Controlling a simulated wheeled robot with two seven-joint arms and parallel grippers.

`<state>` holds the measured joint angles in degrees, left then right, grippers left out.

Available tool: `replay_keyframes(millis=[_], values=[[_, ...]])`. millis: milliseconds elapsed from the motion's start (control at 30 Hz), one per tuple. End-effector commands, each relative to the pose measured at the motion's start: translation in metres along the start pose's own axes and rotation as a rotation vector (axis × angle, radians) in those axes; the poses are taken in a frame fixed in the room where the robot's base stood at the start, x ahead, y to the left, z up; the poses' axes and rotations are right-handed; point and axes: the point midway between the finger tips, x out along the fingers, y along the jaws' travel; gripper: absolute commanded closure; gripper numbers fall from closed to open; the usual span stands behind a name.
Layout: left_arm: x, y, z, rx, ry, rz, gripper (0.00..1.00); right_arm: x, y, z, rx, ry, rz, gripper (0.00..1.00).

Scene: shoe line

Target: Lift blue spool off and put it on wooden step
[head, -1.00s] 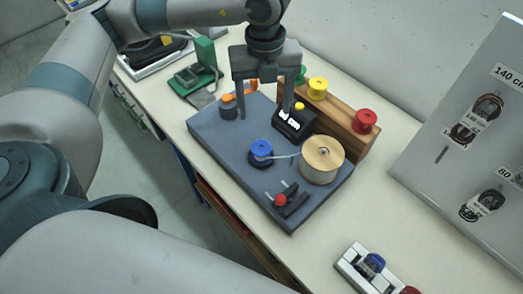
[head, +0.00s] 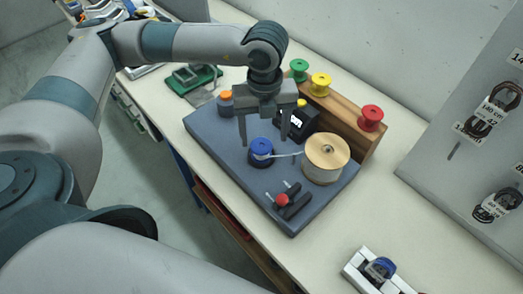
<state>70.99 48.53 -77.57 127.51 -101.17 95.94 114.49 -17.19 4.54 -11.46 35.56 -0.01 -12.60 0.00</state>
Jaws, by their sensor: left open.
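The blue spool (head: 261,148) sits upright on a dark round holder on the grey-blue machine plate (head: 222,139). A pale strand runs from it to the large tan reel (head: 326,158) on its right. My left gripper (head: 263,142) is open and points down, its fingertips around or just above and behind the blue spool; the exact height is hard to tell. The wooden step (head: 345,122) stands behind the plate, with green (head: 299,69), yellow (head: 320,84) and red (head: 370,117) spools on it. My right gripper is not in view.
A black device with a white display (head: 300,120) stands close behind the blue spool. A red-knobbed lever (head: 282,199) is at the plate's front. A white holder with a blue item (head: 380,268) lies at lower right. A grey board (head: 470,150) stands at right.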

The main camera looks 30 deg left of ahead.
Motion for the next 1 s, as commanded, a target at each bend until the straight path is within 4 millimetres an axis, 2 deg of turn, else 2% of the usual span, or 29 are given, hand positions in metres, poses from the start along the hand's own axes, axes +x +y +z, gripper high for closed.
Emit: replay_keyframes(millis=[267,700,1000], values=[[0.003,0.001,0.000,0.000,0.001,0.001,0.34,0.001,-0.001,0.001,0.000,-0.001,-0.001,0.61],[0.050,0.006,0.001,-0.001,0.000,0.001,0.34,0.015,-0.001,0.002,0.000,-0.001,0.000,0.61],[0.052,0.006,0.001,-0.001,0.000,0.001,0.34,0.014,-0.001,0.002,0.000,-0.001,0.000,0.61]])
